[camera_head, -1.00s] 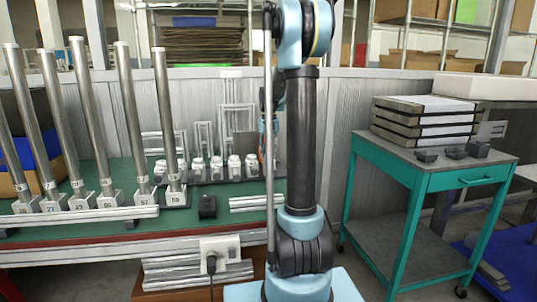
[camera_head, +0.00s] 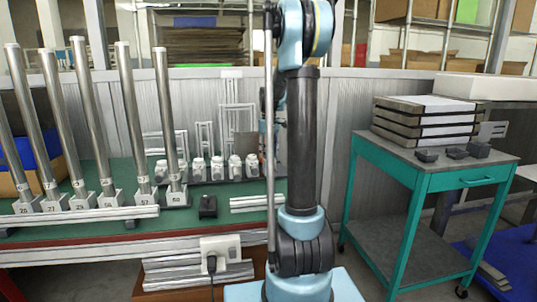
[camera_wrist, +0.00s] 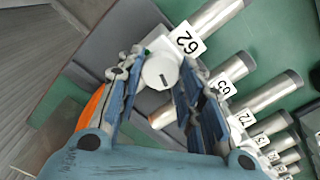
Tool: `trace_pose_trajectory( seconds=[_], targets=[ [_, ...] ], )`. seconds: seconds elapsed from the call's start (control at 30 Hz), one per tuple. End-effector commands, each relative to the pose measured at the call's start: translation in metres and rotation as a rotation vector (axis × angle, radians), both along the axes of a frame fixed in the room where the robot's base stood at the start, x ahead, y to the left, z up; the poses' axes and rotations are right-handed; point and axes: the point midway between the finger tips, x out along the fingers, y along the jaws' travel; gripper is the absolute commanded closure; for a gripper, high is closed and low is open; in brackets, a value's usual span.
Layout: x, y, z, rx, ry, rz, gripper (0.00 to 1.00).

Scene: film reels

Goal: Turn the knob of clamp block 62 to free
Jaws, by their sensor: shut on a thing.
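In the wrist view, clamp block 62 is marked by a white tag (camera_wrist: 186,40) with a silver tube (camera_wrist: 218,13) beside it. Its round white knob (camera_wrist: 155,66) carries a short dark mark near its middle. My gripper (camera_wrist: 160,70) has a blue finger on each side of the knob and is shut on it. The knob's position wording, if any, is not visible.
More tagged blocks with silver tubes, such as block 63 (camera_wrist: 228,73), run down the right of the wrist view, close to my right finger. In the head view, tall tubes (camera_head: 122,110) stand on the green bench. A teal cart (camera_head: 425,180) stands right.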

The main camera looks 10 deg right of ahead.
Motion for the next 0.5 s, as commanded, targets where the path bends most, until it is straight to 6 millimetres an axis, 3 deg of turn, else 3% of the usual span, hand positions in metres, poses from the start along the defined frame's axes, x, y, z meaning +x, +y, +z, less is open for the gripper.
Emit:
trace_pose_trajectory(
  seconds=[0.5],
  targets=[
    [0.0007, -0.0003, 0.0001, -0.002, -0.003, 0.331, 0.9]
  ],
)
